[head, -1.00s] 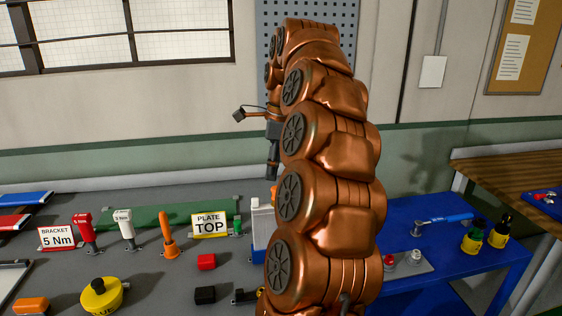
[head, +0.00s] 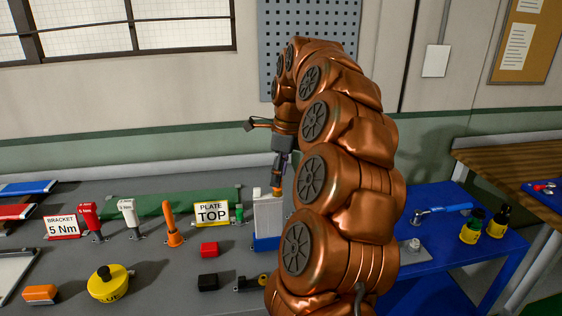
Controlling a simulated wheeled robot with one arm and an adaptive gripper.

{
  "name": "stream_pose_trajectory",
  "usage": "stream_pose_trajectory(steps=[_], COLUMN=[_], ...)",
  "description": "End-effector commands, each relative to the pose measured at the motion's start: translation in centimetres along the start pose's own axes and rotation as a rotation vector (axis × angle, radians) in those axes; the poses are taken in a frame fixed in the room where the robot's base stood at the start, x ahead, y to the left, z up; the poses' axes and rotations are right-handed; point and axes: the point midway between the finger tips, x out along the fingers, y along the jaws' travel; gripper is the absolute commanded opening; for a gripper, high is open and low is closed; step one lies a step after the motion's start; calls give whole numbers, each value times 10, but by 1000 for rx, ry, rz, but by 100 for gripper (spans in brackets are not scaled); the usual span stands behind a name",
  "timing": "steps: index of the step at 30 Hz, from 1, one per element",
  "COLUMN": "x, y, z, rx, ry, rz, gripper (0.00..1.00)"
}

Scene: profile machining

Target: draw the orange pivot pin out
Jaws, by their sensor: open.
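The orange pivot pin (head: 277,191) shows as a small orange piece by the top of a pale block on a blue base (head: 267,218), near the middle of the grey bench. My gripper (head: 277,184) points down from my copper arm, with its fingertips at the orange piece. Its jaws are open. At this size I cannot tell whether the fingers touch the pin or stand around it. My arm hides the right side of the block and what lies behind it.
A PLATE TOP sign (head: 211,213) and a green piece (head: 239,213) stand left of the block. A blue table (head: 440,240) stands at right.

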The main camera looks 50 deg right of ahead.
Motion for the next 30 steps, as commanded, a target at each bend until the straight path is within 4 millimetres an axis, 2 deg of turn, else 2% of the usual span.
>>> stream_pose_trajectory(steps=[9, 20, 30], x=[19, 20, 20], y=[0, 0, 0], z=[0, 0, 0], rx=[0, 0, 0], ry=[-1, -2, -2], rz=[2, -1, -1], gripper=[52, 51, 15])
